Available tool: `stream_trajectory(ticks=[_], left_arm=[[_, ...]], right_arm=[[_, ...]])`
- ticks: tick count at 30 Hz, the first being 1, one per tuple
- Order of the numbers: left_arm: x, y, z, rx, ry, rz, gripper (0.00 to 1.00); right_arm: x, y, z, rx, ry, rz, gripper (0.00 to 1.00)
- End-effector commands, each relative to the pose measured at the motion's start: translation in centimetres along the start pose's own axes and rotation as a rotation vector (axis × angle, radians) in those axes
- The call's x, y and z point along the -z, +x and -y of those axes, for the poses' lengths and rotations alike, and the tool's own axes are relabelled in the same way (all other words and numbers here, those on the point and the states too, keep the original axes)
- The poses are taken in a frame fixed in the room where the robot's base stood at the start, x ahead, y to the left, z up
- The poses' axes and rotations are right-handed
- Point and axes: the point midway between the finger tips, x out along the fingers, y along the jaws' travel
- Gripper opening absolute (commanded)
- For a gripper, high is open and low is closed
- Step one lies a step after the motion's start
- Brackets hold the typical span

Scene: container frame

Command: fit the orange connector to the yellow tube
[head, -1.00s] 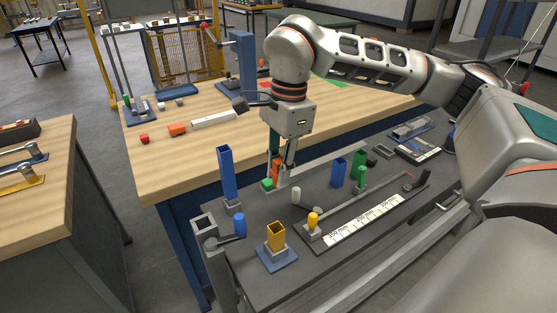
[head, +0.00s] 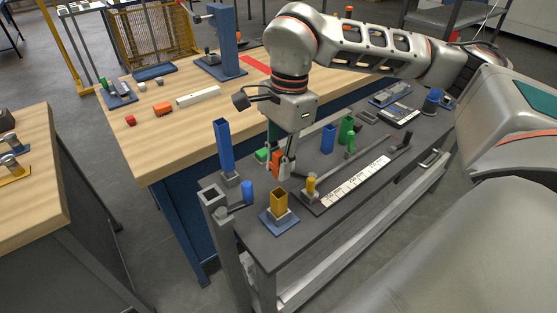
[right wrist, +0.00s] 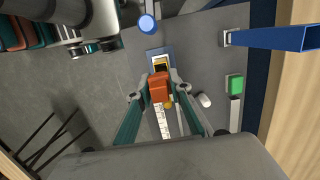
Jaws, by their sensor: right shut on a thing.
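The yellow tube (head: 279,201) is a short, square, open-topped piece standing upright in a grey holder on a blue base plate (head: 279,222). Its open top also shows in the right wrist view (right wrist: 161,65). My right gripper (head: 283,173) points down, behind the tube in the head view. It is shut on the orange connector (head: 276,163), which also shows between the fingers in the right wrist view (right wrist: 158,87). There the connector appears just below the tube and partly overlaps its base. The connector looks apart from the tube. My left gripper is not in view.
A tall blue tube (head: 223,145) stands left of the gripper, and a blue cylinder (head: 247,192) is near the tube. A small yellow cylinder (head: 311,184) stands to the right by a white scale strip (head: 350,187). A green block (head: 262,154) lies behind.

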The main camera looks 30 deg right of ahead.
Motion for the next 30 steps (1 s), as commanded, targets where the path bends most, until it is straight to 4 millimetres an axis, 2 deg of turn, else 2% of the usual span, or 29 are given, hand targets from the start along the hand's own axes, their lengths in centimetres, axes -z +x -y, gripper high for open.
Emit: stream_trajectory(ticks=[13, 19, 30], left_arm=[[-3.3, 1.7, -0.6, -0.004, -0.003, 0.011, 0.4], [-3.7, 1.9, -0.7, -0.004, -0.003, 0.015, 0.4], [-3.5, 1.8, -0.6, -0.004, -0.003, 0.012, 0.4]], right_arm=[[0.5, 4.0, 0.0, -0.002, 0.001, 0.0, 0.05], [0.6, 4.7, 0.0, -0.001, 0.002, 0.0, 0.05], [0.6, 4.7, 0.0, -0.001, 0.001, 0.0, 0.05]])
